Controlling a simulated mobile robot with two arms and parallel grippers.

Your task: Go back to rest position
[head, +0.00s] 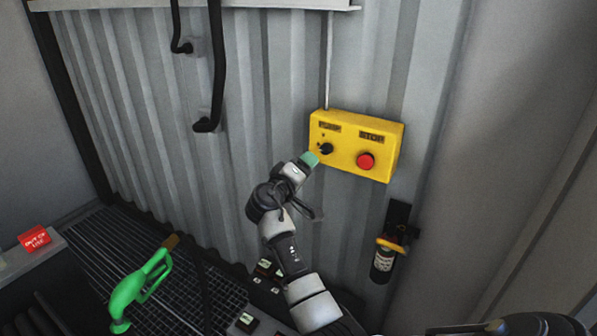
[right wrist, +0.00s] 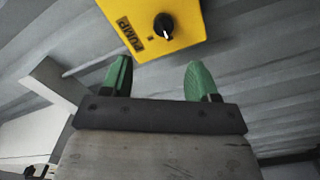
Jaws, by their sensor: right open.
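My right gripper (head: 311,160) is in front of the corrugated wall, by the lower left of a yellow control box (head: 345,150). In the right wrist view its two green fingers (right wrist: 160,80) are apart with nothing between them. The box's black knob (right wrist: 165,27), beside the PUMP label, shows beyond the fingertips, apart from them. In the head view the knob (head: 326,149) is just up and right of the fingertips. A red STOP button (head: 366,161) is on the right of the box. My left gripper is not in view.
A green fuel nozzle (head: 140,290) stands at the lower left above a dark floor grating (head: 120,245).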

